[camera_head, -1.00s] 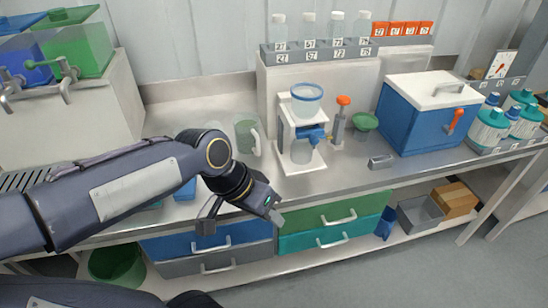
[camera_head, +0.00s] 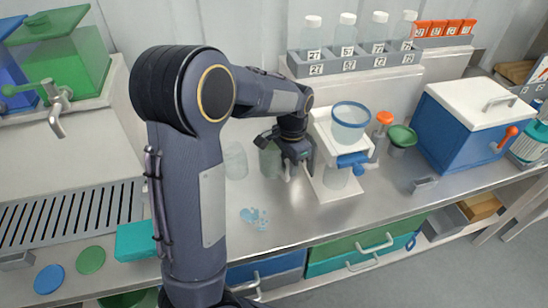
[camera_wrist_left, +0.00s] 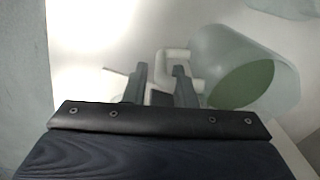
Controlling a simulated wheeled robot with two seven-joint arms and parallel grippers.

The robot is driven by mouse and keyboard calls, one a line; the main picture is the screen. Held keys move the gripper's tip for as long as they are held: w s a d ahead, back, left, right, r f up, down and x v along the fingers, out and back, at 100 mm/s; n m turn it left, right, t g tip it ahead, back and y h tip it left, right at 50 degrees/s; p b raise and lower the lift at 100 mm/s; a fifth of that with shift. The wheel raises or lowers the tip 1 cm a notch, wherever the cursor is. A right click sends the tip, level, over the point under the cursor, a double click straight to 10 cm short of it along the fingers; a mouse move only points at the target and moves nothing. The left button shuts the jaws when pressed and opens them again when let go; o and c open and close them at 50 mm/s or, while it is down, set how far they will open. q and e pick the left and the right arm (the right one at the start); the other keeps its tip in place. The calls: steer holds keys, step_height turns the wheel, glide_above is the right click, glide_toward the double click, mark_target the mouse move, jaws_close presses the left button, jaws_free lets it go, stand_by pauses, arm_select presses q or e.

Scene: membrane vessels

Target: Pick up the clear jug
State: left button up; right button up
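The jug (camera_head: 270,162) stands on the steel counter left of the white stand in the head view, partly behind my left gripper. In the left wrist view the clear jug (camera_wrist_left: 235,65) shows a green round area and a pale handle (camera_wrist_left: 159,68). My left gripper (camera_head: 290,170) is at the jug's handle side; in the left wrist view its two fingers (camera_wrist_left: 161,80) are apart, with part of the handle seen between them. Whether they touch it, I cannot tell. A second clear vessel (camera_head: 235,162) stands just left of the jug. My right gripper is out of view.
The white stand (camera_head: 345,190) with a blue-rimmed funnel (camera_head: 351,121) and blue valve is close right of my gripper. A bottle rack (camera_head: 350,65) is behind. A pale blue puddle (camera_head: 255,217) lies on the counter in front. A blue cooler (camera_head: 455,130) stands right.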

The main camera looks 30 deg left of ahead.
mark_target(288, 181)
arm_select(q)
steer(key=shift+a+f, duration=0.15)
steer(key=shift+f, duration=1.4)
steer(key=shift+c, duration=0.4)
jaws_close()
